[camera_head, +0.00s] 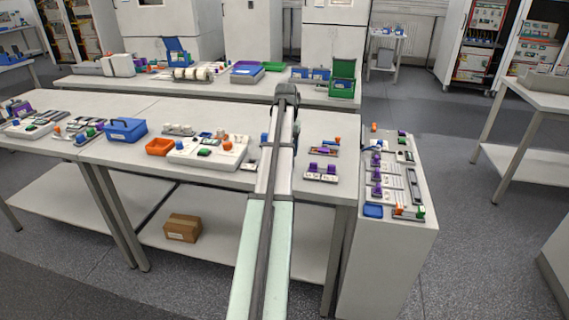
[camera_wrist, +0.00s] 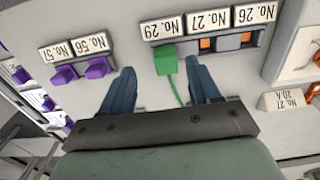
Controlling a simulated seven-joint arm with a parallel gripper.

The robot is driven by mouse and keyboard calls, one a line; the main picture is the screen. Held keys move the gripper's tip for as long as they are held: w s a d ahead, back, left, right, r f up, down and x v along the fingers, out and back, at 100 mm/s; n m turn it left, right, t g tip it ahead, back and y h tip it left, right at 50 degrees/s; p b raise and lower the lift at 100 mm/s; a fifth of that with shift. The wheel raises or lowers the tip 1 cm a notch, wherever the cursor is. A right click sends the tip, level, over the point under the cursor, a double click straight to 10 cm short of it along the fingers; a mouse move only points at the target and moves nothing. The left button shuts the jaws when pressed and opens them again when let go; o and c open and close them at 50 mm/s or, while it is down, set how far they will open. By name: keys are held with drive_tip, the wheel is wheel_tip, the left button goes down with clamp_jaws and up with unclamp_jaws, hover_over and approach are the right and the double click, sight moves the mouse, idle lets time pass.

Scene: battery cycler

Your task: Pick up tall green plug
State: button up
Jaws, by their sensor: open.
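The green plug (camera_wrist: 166,62) shows in the wrist view, just below the "No. 29" label, with a thin green cable trailing from it toward my palm. My gripper (camera_wrist: 160,68) is open, with one dark blue finger on each side of the green plug. The right finger appears closer to the plug than the left one. I cannot tell how far the fingertips are above the plug. Nothing is held. In the head view my arm covers this area, and the plug cannot be made out.
In the wrist view, two purple plugs (camera_wrist: 82,71) sit left under labels 57 and 56. Orange and grey parts (camera_wrist: 228,42) sit right under labels 27 and 26. In the head view, a blue toolbox (camera_head: 126,130) and an orange bin (camera_head: 160,146) stand left on the table.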

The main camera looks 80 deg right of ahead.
drive_tip(key=f, duration=0.3)
drive_tip(key=d+f, duration=0.1)
drive_tip(key=f, duration=0.1)
drive_tip(key=shift+w, duration=0.35)
drive_tip(key=c, duration=1.1)
drive_tip(key=shift+o, duration=0.2)
wheel_tip(320, 180, up, 9)
drive_tip(key=shift+f, duration=0.1)
drive_tip(key=shift+w+r, duration=0.2)
drive_tip(key=shift+r, duration=0.15)
drive_tip(key=shift+w+f, duration=1)
drive_tip(key=shift+f, duration=0.5)
drive_tip(key=shift+w+f, duration=1.05)
drive_tip(key=shift+f, duration=0.4)
drive_tip(key=shift+w+f, duration=1)
drive_tip(key=shift+f, duration=0.5)
